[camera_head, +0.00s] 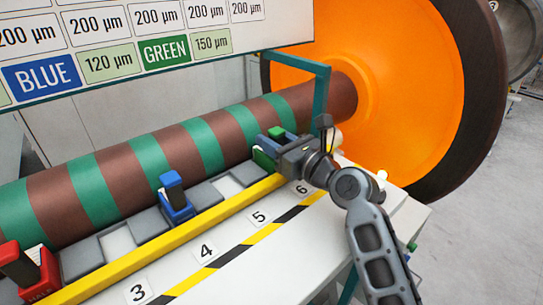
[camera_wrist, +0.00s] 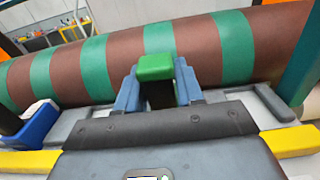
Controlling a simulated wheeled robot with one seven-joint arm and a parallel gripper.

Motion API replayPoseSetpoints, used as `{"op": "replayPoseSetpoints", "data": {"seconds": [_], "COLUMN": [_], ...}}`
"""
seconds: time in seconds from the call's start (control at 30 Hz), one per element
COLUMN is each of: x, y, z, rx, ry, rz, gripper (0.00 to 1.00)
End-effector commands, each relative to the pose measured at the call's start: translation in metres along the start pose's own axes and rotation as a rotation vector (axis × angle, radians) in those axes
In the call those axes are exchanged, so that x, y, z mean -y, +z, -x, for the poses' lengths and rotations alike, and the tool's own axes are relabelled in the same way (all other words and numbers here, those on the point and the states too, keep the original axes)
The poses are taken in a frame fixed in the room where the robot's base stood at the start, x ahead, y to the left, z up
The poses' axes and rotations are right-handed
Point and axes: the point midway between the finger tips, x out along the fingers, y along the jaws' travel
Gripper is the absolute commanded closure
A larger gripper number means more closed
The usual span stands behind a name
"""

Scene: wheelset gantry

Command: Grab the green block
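The green block (camera_head: 264,158) stands in a slot on the bench at the right end of the row, with a green top on a dark upright part. My gripper (camera_head: 277,141) is at the block, with its fingers around the upper part. In the wrist view the green top (camera_wrist: 156,67) sits between the two blue-grey fingers (camera_wrist: 158,88), one on each side. The dark part shows below the top between them. I cannot tell whether the fingers press on it. The block's lower part is hidden there by my gripper.
A blue block (camera_head: 175,204) stands to the left, and a red block (camera_head: 37,275) at the far left. The striped green and brown axle (camera_head: 130,170) runs behind. A teal frame (camera_head: 321,92) and an orange wheel (camera_head: 400,75) stand close on the right. A yellow rail (camera_head: 170,242) runs in front.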

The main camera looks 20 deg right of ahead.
Motion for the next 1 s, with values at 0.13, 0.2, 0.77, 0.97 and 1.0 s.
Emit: {"op": "replayPoseSetpoints", "data": {"seconds": [0.13,0.2,0.77,0.97,1.0], "x": [0.000,0.000,0.000,0.000,0.000], "y": [0.000,0.000,0.003,0.019,0.025], "z": [0.000,0.000,0.000,0.000,0.000], "rx": [0.000,0.000,0.002,0.004,0.004], "ry": [0.000,0.000,0.000,0.000,-0.001], "rz": [0.000,0.000,0.000,0.002,0.002], "gripper": [0.78,0.85,1.00,1.00,1.00]}}
